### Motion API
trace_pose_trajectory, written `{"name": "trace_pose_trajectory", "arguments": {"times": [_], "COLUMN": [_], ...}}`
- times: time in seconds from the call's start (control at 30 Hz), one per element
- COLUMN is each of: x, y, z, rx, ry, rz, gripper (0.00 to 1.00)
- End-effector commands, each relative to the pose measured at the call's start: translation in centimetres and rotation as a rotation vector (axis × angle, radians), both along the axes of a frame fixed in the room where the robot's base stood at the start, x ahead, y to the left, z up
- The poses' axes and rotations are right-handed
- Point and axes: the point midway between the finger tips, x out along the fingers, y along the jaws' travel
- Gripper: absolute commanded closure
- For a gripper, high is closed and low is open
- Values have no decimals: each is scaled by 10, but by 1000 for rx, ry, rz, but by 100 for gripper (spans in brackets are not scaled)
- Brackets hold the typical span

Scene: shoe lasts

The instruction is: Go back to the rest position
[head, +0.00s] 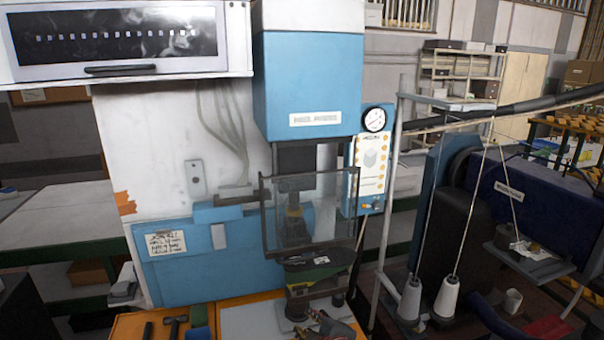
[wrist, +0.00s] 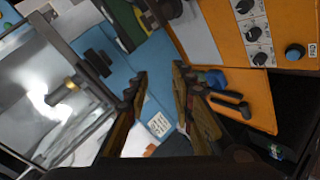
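My gripper (wrist: 159,78) shows in the wrist view, with its two brownish fingers spread apart. Nothing is between them; the blue press body and a white label show through the gap. The gripper is open and empty. In the wrist view the clear guard of the press (wrist: 50,95) is to the left of the fingers, and the orange bench top (wrist: 247,95) is to the right. In the head view I cannot clearly make out the gripper.
The blue heel press (head: 308,85) stands in the middle, with its clear guard (head: 312,210) over a dark and green piece. Tools (head: 172,325) lie on the orange bench. Thread cones (head: 447,298) and a sewing machine stand at the right. An orange panel with knobs (wrist: 258,32) is near the gripper.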

Motion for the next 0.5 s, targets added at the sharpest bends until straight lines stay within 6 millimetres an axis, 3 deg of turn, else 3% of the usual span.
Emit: {"name": "trace_pose_trajectory", "arguments": {"times": [0.1,0.2,0.37,0.5], "x": [-37,-74,-133,-179], "y": [-12,-32,-73,-107], "z": [-24,-35,-35,-24], "rx": [146,256,389,472], "ry": [237,423,634,725], "rz": [-143,-314,-612,-841], "gripper": [76,76,76,76]}}
